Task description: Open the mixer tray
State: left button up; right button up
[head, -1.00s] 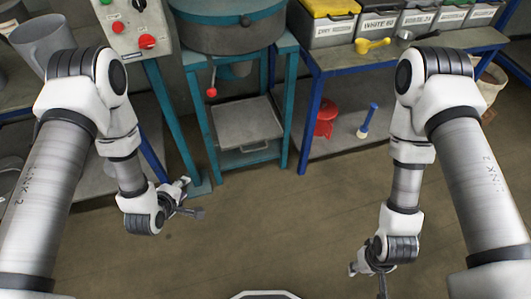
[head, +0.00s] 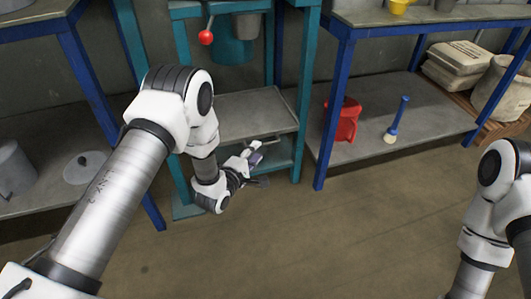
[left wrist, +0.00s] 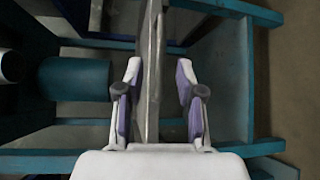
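The grey mixer tray (head: 250,113) sits in the teal mixer stand (head: 304,90), under the hanging red-knobbed lever (head: 206,37). My left gripper (head: 258,165) is low at the tray's front, where the arm hides part of the tray and its handle. In the left wrist view the gripper (left wrist: 158,95) is open, with its purple-padded fingers apart on either side of the tray (left wrist: 151,60), which shows nearly edge-on as a thin grey strip. No clear contact shows. My right arm is at the right edge; its gripper is out of view.
A blue-legged bench (head: 345,20) stands right of the mixer; a red jug (head: 346,119) and a blue-handled brush (head: 397,120) are on its lower shelf. Sacks (head: 458,62) lie farther right. Another blue-legged bench (head: 90,85) stands left. The floor in front is clear.

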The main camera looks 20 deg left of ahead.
aim_at(263, 145)
pick_arm(q)
jog(key=b+x, duration=0.2)
jog(key=x, duration=0.3)
jog(key=shift+w+f, duration=0.1)
jog(key=shift+w, duration=0.2)
jog(key=shift+c, duration=0.3)
grip_shut()
jog(key=shift+s+d, duration=0.1)
